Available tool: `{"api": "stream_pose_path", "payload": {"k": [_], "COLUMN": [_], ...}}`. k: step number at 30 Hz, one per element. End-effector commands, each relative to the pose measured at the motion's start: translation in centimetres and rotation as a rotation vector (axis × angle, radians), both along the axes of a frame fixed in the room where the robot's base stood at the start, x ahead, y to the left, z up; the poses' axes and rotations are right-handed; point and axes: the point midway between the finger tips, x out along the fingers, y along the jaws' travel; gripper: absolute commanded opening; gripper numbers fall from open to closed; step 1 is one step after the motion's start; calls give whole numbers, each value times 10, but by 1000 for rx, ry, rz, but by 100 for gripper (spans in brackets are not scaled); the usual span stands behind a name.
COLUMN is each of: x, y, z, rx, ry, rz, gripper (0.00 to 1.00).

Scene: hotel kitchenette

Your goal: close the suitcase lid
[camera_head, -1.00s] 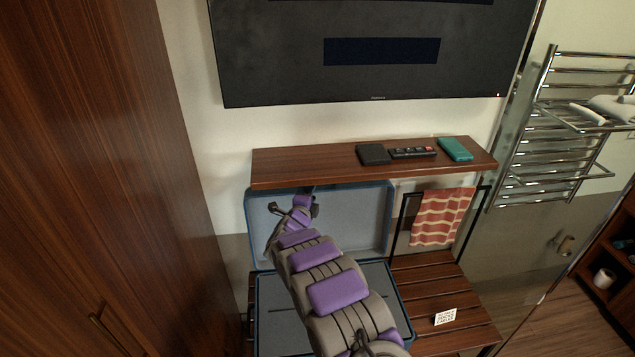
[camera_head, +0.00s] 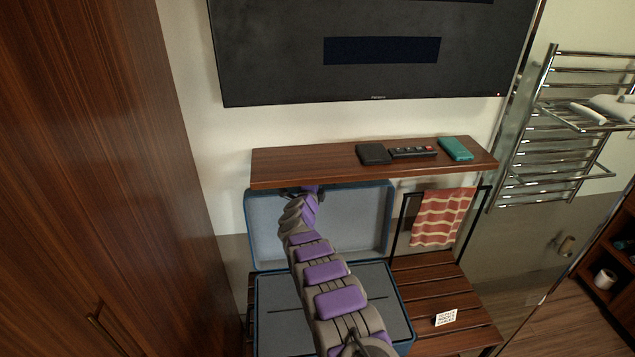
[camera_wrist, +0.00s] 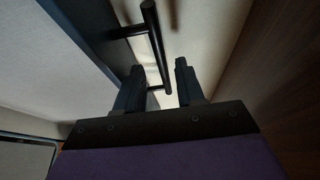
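The blue suitcase stands open on a slatted wooden rack. Its lid (camera_head: 350,225) is upright with a grey lining, and its base (camera_head: 385,300) lies flat below. My gripper (camera_head: 303,190) is at the lid's top edge, just under the wall shelf, where its fingers are largely hidden in the head view. In the wrist view my gripper (camera_wrist: 158,68) is open, with two dark fingers apart. A black bar handle (camera_wrist: 153,40) on the dark lid edge (camera_wrist: 85,30) shows beyond and between the fingers. I cannot tell whether a finger touches it.
The wooden shelf (camera_head: 310,165) sits close above the lid and bears a black box, a remote (camera_head: 412,152) and a teal box (camera_head: 455,149). A striped towel (camera_head: 443,217) hangs right of the suitcase. A tall wooden cabinet (camera_head: 110,180) closes off the left.

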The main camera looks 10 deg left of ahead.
Motion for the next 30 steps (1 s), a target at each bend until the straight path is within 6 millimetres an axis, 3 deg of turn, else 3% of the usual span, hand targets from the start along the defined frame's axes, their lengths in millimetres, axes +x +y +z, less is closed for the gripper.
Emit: {"api": "stream_pose_path", "payload": {"k": [9,23,30], "x": [13,15,15], "y": [-1,-1,-1], "z": [-1,0,-1], "rx": [5,5,5], "ry": [-3,-2,-2], "rz": [3,7,7], "gripper": [38,38,15]}}
